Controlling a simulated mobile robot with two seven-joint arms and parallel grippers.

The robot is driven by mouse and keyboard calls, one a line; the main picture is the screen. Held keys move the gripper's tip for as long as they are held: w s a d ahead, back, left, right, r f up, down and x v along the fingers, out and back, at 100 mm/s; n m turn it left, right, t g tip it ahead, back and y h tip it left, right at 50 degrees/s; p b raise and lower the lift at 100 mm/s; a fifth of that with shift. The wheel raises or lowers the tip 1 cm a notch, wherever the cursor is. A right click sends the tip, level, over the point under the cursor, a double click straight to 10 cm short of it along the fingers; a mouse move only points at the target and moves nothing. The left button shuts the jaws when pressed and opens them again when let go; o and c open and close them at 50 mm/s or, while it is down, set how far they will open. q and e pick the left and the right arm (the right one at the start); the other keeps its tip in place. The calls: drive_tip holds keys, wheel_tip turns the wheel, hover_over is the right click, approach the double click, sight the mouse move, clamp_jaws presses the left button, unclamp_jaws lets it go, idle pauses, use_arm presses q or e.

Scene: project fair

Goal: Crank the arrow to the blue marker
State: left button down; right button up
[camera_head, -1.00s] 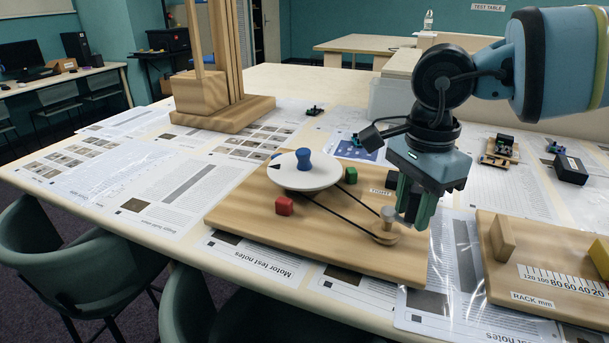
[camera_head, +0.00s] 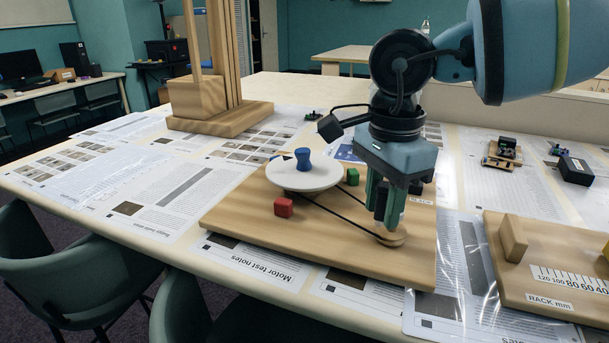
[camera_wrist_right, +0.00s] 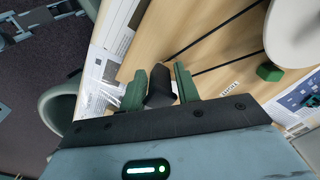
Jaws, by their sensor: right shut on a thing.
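The white disc (camera_head: 318,179) with a blue knob (camera_head: 303,159) sits on a wooden board (camera_head: 240,220). Its black arrow (camera_head: 287,157) points to the back left. The blue marker (camera_head: 273,157) shows only as a sliver behind the disc's back-left edge, close to the arrow. A black belt runs from the disc to the small wooden crank wheel (camera_head: 393,239). My right gripper (camera_head: 388,217) is shut on the crank handle, which the fingers hide in the head view. The handle (camera_wrist_right: 160,88) shows dark between the fingers in the right wrist view. My left gripper is out of view.
A red block (camera_head: 283,207) and a green block (camera_head: 352,177) stand beside the disc. A rack board (camera_head: 540,260) lies to the right. A tall wooden stand (camera_head: 220,117) is at the back left. Printed sheets cover much of the table.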

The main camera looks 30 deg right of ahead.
sight(386, 184)
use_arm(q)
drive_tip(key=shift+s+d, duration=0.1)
use_arm(e)
drive_tip(key=o, duration=0.9)
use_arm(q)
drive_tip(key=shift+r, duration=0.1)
use_arm(e)
drive_tip(key=shift+r, duration=0.1)
drive_tip(key=shift+r+p, duration=1.65)
drive_tip(key=shift+r, duration=0.9)
drive_tip(key=shift+r+p, duration=0.85)
drive_tip(key=shift+r, duration=0.55)
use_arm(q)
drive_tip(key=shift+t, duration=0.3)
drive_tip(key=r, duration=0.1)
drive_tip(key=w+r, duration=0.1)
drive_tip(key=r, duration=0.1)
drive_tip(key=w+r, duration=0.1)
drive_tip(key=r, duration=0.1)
use_arm(e)
drive_tip(key=shift+f, duration=0.1)
